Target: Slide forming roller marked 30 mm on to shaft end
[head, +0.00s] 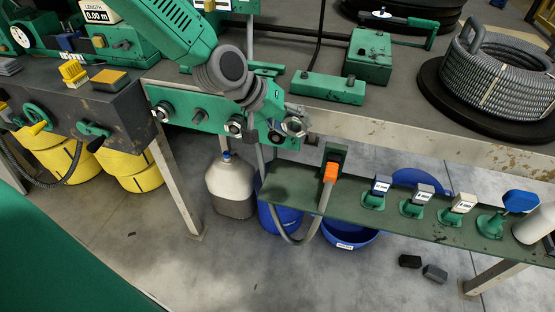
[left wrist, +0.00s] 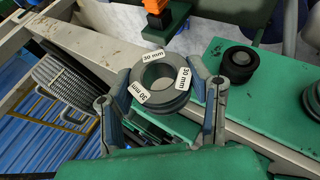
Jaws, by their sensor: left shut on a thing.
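The grey forming roller (left wrist: 168,85) has white labels reading 30 mm and an open bore facing the left wrist camera. My left gripper (left wrist: 158,95) is shut on it, with one finger on each side. In the head view my left gripper (head: 278,126) is in front of the right end of the green plate on the bench front; the roller is hard to make out there. Dark stub shafts (head: 200,116) stick out of this plate. In the left wrist view a dark round shaft end (left wrist: 239,61) stands on a green surface right of the roller, apart from it. My right gripper is out of view.
A grey hose coil (head: 503,75) lies on the bench at right. Blue tubs and a white jug (head: 230,176) are below. Open floor lies in front.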

